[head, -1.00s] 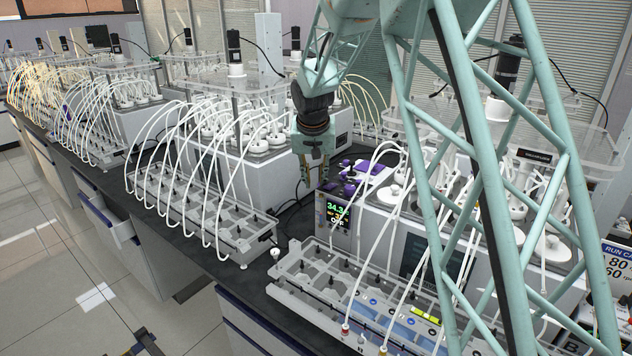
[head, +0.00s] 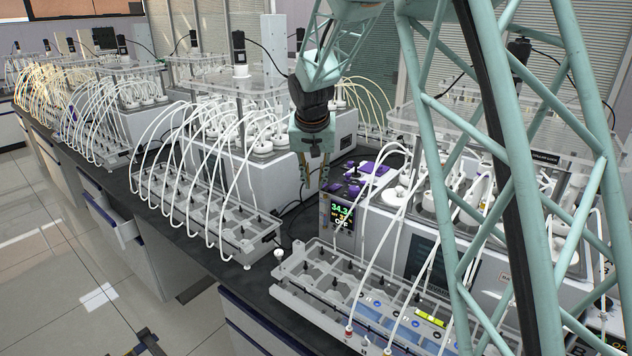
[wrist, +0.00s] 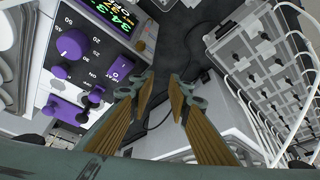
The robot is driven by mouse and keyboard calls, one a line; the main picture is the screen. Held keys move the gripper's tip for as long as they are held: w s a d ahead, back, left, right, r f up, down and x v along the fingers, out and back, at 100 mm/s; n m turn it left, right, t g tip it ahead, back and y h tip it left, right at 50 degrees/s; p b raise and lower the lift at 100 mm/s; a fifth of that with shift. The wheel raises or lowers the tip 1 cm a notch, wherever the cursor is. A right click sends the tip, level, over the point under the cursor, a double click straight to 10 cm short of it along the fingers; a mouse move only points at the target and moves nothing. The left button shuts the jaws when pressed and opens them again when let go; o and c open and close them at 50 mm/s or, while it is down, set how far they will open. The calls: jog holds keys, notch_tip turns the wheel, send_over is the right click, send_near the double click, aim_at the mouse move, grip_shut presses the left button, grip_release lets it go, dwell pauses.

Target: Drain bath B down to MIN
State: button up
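My gripper (head: 315,186) hangs pointing down beside the near white bath's control unit, its two fingers apart and empty. In the wrist view the gripper (wrist: 162,92) shows a clear gap between its fingers. The control unit's display (head: 341,215) reads about 34.3, also seen in the wrist view (wrist: 120,14). The wrist view shows a purple round knob (wrist: 72,43) with a numbered scale, a purple switch (wrist: 120,68) and other purple parts (wrist: 66,110) left of the fingers. The near bath (head: 395,240) is partly behind my arm's lattice. I cannot read a bath letter, water level or MIN mark.
A clear tray rack (head: 290,270) with white tubes stands in front of the near bath. Another bath (head: 250,180) and its rack (head: 205,215) stand to the left. Tubes arch over both racks. A dark strip of bench (head: 262,258) lies between the racks.

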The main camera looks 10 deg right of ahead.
jog(key=shift+s+a+r, duration=0.4)
jog(key=shift+s+r, duration=0.05)
jog(key=shift+s, duration=0.3)
jog(key=shift+b, duration=0.3)
jog(key=shift+r, duration=0.2)
jog(key=v, duration=1.1)
jog(key=shift+r, duration=0.35)
jog(key=shift+s, duration=0.1)
